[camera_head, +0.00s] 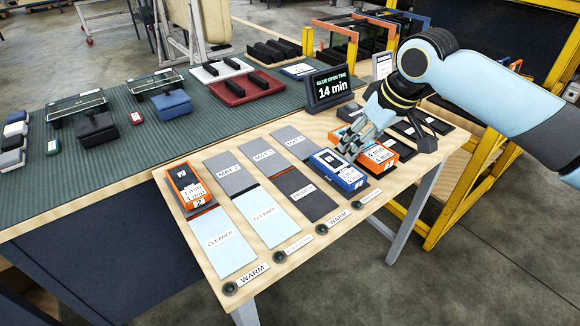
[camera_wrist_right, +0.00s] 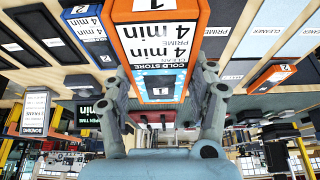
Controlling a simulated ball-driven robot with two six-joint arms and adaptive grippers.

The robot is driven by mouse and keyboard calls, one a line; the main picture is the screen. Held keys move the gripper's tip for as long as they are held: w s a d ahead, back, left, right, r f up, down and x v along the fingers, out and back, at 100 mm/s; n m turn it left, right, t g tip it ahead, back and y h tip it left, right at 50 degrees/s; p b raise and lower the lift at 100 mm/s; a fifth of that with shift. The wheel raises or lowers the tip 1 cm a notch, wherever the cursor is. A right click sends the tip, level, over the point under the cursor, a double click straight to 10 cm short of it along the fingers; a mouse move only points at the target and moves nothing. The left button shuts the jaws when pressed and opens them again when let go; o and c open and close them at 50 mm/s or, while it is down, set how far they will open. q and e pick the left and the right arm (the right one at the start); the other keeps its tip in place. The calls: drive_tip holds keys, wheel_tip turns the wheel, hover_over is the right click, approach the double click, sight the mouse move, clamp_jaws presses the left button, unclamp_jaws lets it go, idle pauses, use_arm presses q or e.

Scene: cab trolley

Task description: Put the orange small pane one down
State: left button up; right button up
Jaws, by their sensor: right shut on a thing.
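The orange small pane one (camera_head: 381,155) is an orange block with white labels reading "4 min", at the right of the wooden table's mat rows. In the right wrist view the pane (camera_wrist_right: 153,45) fills the upper middle and shows "COLD STORE" and the number 1. My right gripper (camera_head: 352,146) is shut on it, with one finger on each side (camera_wrist_right: 165,90). The fingers cover part of it in the head view. I cannot tell whether its underside touches the table. My left gripper is not in view.
A blue block (camera_head: 338,170) stands close left of the held pane. An orange block marked 2 (camera_head: 190,186) sits at the far left of the rows. A "14 min" display (camera_head: 330,88) stands behind. A yellow frame (camera_head: 440,205) is at the right.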

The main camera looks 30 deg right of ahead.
approach(300, 189)
drive_tip(key=d, duration=0.3)
drive_tip(key=shift+w+a+f, duration=0.3)
drive_tip(key=shift+w+a, duration=0.25)
drive_tip(key=shift+a, duration=0.05)
drive_tip(key=shift+w+a+f, duration=0.3)
drive_tip(key=shift+w+a, duration=0.25)
drive_tip(key=shift+a, duration=0.1)
drive_tip(key=shift+w+a+f, duration=0.15)
drive_tip(key=shift+a+f, duration=0.2)
drive_tip(key=shift+f, duration=0.05)
wheel_tip(300, 189, down, 3)
drive_tip(key=shift+f+b, duration=0.25)
drive_tip(key=shift+b, duration=0.1)
drive_tip(key=shift+f, duration=0.2)
drive_tip(key=o, duration=1.3)
drive_tip(key=shift+f, duration=0.1)
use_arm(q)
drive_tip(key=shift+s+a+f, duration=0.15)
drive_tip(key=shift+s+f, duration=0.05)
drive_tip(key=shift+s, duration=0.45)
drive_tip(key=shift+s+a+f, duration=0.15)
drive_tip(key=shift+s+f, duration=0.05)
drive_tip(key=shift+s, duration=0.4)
